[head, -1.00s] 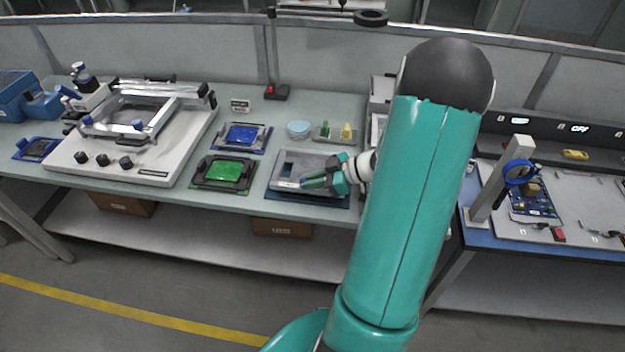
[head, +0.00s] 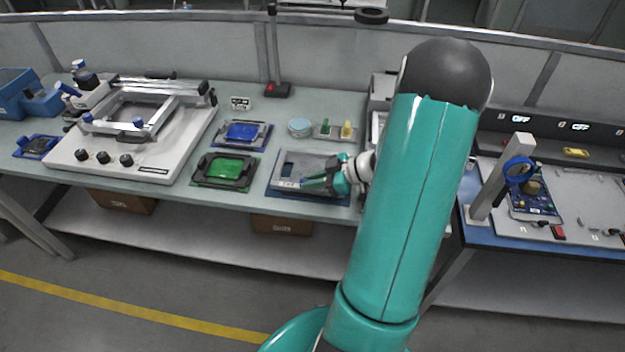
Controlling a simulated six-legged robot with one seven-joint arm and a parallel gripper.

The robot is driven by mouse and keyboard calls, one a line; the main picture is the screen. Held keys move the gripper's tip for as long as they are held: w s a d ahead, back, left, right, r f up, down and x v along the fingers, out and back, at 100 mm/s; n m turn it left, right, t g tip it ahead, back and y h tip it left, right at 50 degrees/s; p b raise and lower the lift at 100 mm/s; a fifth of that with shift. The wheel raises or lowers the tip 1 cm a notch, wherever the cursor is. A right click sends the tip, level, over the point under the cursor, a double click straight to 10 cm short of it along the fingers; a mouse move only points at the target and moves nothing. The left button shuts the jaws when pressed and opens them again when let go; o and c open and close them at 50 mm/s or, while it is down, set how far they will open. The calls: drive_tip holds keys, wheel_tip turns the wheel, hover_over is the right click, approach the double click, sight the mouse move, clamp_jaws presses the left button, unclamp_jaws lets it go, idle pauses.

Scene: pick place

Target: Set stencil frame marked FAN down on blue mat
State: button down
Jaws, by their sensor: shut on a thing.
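A light grey stencil frame (head: 290,172) is at the front right of the green bench, level or nearly so. No FAN marking can be read on it. The blue mat (head: 290,194) is under it, showing as a strip along the front edge; the frame covers most of the rest. I cannot tell whether the frame touches the mat. My gripper (head: 316,182) reaches in from the right and is shut on the frame's front part. My arm hides part of the frame's right side.
A green-screened frame (head: 228,168) and a blue-screened frame (head: 243,133) lie to the left. A round light-blue stack (head: 299,128) and a small tray (head: 325,137) stand behind. A large printer (head: 130,165) fills the bench's left.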

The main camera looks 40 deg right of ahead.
drive_tip(key=shift+s+d+f, duration=0.15)
drive_tip(key=shift+d+f, duration=0.05)
drive_tip(key=shift+f, duration=0.05)
drive_tip(key=c, duration=1.4)
unclamp_jaws()
drive_tip(key=c, duration=0.3)
drive_tip(key=shift+d+r, duration=0.1)
drive_tip(key=shift+r, duration=1.9)
drive_tip(key=shift+a+r, duration=0.2)
drive_tip(key=shift+r, duration=1.4)
